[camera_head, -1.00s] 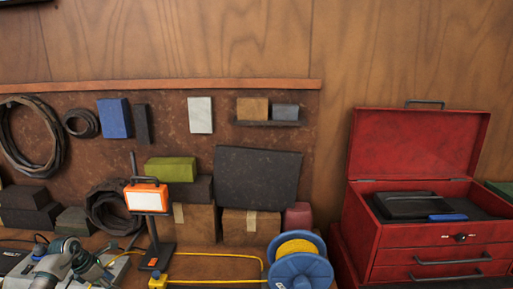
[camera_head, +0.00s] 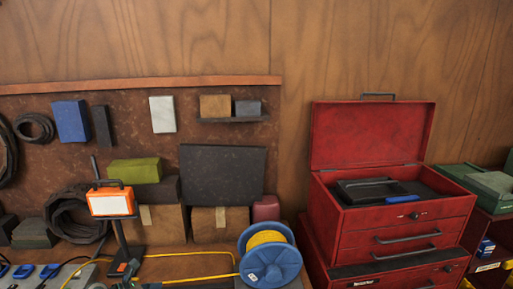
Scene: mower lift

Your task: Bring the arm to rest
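Neither of my grippers shows clearly in the head view. No arm is plainly in the picture, so I cannot see what either gripper holds or how it stands. The view looks over a workbench (camera_head: 205,262) against a wood-panelled wall, with no robot hand over it.
An open red toolbox (camera_head: 375,222) with a black tray inside stands at the right. A blue cable reel (camera_head: 270,268) with a yellow cord, an orange-framed work lamp (camera_head: 111,202) and cardboard boxes (camera_head: 217,225) fill the bench. Green cases (camera_head: 490,185) sit at the far right.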

